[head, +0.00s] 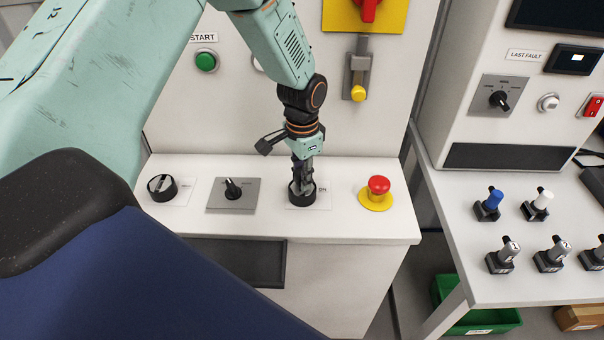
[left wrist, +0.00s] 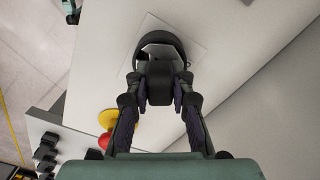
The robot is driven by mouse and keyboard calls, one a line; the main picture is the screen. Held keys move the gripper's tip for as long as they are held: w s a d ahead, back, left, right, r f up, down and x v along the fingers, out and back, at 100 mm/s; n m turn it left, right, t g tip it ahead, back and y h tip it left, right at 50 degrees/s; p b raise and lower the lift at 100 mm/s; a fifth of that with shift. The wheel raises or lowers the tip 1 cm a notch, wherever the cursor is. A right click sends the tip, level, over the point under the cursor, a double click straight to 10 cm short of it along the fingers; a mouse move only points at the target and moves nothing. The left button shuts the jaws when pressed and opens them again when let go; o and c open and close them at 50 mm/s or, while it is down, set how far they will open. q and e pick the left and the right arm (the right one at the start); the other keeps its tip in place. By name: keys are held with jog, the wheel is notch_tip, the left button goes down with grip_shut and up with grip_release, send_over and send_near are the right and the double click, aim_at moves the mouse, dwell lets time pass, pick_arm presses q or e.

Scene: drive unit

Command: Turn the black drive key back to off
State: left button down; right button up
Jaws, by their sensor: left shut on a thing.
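The black drive key sits in a round black switch (head: 302,196) on a pale plate on the sloping white console. My left gripper (head: 303,178) points down over it, and its fingers hide most of the key in the head view. In the left wrist view the two fingers (left wrist: 160,95) are closed on either side of the black key (left wrist: 160,78), touching it. The round black collar (left wrist: 160,42) shows beyond it. The key's angle against its markings cannot be read. My right gripper is in neither view.
A red emergency stop on a yellow base (head: 377,192) stands close right of the switch. A black selector on a grey plate (head: 233,189) and another round black switch (head: 162,187) are to the left. A yellow-tipped lever (head: 358,92) hangs on the panel above.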

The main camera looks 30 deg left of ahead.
pick_arm(q)
jog(key=shift+r+n+p, duration=0.2)
jog(key=shift+n+p, duration=0.95)
jog(key=shift+n, duration=0.55)
jog(key=shift+f+n+p, duration=0.1)
jog(key=shift+n+p, duration=0.2)
jog(key=shift+n, duration=0.2)
jog(key=shift+n+p, duration=0.45)
jog(key=shift+n, duration=0.15)
jog(key=shift+n+p, duration=0.9)
jog(key=shift+n, duration=1)
